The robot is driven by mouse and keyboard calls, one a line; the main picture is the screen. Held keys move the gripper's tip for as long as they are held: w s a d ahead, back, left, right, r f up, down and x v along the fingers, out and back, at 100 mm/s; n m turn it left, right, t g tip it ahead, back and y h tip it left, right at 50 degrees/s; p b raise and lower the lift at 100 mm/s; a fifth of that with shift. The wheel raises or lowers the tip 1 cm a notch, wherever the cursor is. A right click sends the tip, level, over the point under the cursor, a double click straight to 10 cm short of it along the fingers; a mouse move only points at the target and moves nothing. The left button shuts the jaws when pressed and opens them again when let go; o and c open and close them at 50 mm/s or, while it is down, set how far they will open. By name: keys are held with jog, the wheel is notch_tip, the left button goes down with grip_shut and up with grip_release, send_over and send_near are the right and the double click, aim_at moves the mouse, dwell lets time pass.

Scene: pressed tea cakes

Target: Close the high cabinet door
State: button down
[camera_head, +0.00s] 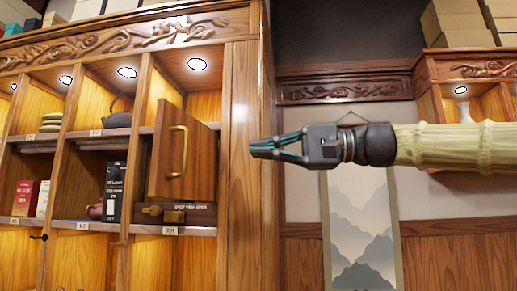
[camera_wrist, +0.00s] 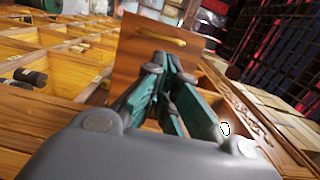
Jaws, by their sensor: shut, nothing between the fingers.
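The high cabinet door (camera_head: 168,150) is a small wooden door with a brass handle (camera_head: 178,151). It stands open, swung out from its compartment in the upper part of the wooden cabinet (camera_head: 240,150). My gripper (camera_head: 252,147) is shut and empty, to the right of the door in the head view, in front of the cabinet's right edge. In the wrist view the door (camera_wrist: 132,48) and its handle (camera_wrist: 162,36) show beyond my gripper's fingertips (camera_wrist: 165,62). I cannot tell whether the fingertips touch the door.
Open shelves left of the door hold a dark teapot (camera_head: 118,113), a black box (camera_head: 114,190) and a red box (camera_head: 25,198). A dark item (camera_head: 187,214) lies in the compartment below the door. A hanging scroll (camera_head: 361,225) is on the wall at right.

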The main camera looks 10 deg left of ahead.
jog(key=p, duration=0.5)
send_near(184, 165)
jog(key=w+a+r, duration=0.2)
jog(key=a+r, duration=0.1)
jog(key=a, duration=0.4)
jog(key=shift+d+f, duration=0.1)
jog(key=shift+d, duration=0.05)
